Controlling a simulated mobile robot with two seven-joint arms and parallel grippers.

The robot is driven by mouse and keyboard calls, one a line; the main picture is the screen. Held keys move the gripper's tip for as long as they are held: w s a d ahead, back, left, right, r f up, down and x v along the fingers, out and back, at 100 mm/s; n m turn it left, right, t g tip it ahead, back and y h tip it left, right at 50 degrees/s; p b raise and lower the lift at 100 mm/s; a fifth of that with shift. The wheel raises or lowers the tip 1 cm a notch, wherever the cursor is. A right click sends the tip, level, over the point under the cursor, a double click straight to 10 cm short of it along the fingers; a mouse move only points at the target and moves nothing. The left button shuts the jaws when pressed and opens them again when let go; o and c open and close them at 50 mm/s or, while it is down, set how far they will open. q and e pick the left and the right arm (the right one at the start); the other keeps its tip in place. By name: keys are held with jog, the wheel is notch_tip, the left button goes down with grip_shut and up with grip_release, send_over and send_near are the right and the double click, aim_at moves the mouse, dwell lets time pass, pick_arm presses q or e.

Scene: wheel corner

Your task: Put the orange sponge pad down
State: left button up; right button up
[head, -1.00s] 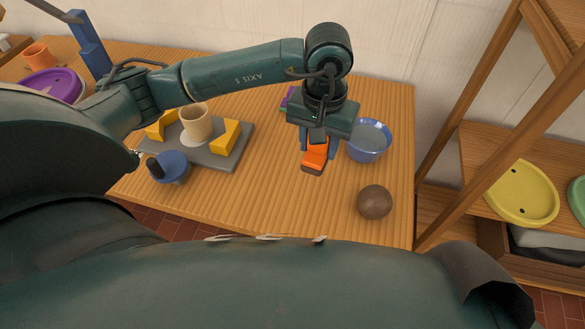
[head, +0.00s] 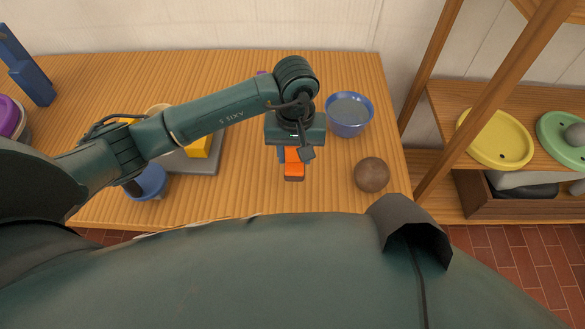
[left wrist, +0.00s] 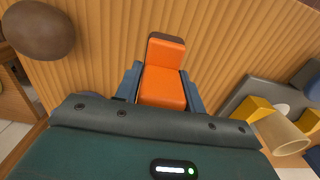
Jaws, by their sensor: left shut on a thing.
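My left gripper (head: 292,157) points down over the wooden table and is shut on the orange sponge pad (head: 293,171). In the left wrist view the pad (left wrist: 165,72) sits between the two blue-grey fingers, with its dark brown end pointing away from the gripper. The pad is close to the table top (head: 240,200), but I cannot tell whether it touches it. The upper part of the pad is hidden by the gripper in the head view. My right gripper is not in view.
A blue bowl (head: 349,116) stands right of the gripper, and a brown ball (head: 371,175) lies nearer the front right. A grey board (head: 192,163) with yellow blocks (head: 199,147) and a blue cup (head: 150,182) are at left. Bare table surrounds the pad.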

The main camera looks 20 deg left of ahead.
pick_arm(q)
jog(key=shift+f, duration=2.75)
jog(key=shift+f, duration=0.25)
jog(key=o, duration=1.1)
jog(key=shift+r, duration=0.1)
